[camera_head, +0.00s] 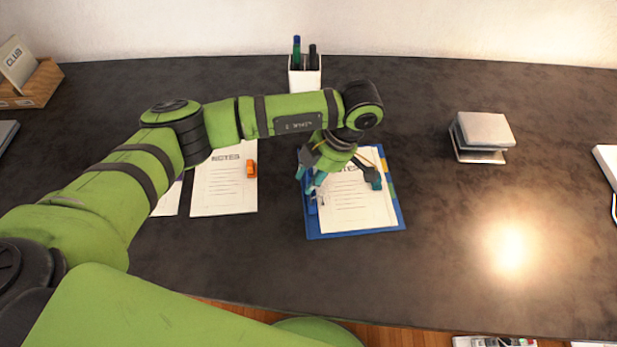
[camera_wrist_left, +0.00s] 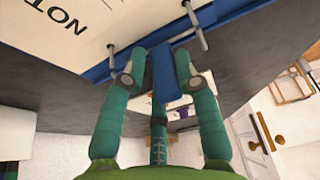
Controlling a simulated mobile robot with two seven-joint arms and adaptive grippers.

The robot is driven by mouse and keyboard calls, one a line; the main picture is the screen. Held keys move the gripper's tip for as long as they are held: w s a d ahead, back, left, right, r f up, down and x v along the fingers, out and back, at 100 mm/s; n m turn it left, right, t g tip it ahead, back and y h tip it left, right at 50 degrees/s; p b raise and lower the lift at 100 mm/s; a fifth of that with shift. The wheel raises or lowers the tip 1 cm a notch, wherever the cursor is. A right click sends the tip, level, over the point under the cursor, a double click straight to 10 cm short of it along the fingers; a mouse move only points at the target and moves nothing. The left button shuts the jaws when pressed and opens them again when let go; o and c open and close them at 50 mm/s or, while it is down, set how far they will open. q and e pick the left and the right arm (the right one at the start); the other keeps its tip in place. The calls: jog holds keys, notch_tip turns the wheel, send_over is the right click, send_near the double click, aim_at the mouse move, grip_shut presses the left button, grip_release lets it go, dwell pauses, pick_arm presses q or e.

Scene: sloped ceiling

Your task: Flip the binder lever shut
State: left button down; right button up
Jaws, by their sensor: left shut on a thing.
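The open blue binder (camera_head: 358,233) lies on the dark desk with a white notes sheet (camera_head: 352,205) on it. In the left wrist view, its blue lever (camera_wrist_left: 166,76) stands between two teal fingers, with metal rings (camera_wrist_left: 196,27) just beyond. My left gripper (camera_head: 318,184) is over the binder's left side and shut on the lever. The wrist view shows its fingers (camera_wrist_left: 160,68) close against the lever's sides. In the head view the hand and fingers partly hide the lever and rings. My right gripper is not in view.
Left of the binder lie loose notes sheets (camera_head: 222,190) with a small orange item (camera_head: 251,168). A white pen cup (camera_head: 305,76) stands behind. A grey stacked holder (camera_head: 480,135) is to the right. The desk between binder and holder is clear.

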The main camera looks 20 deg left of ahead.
pick_arm(q)
jog(key=c, duration=1.1)
grip_release()
jog(key=shift+d+r, duration=0.1)
jog(key=shift+r, duration=0.1)
jog(key=v, duration=1.1)
jog(key=shift+d+r, duration=0.1)
jog(key=shift+r, duration=0.2)
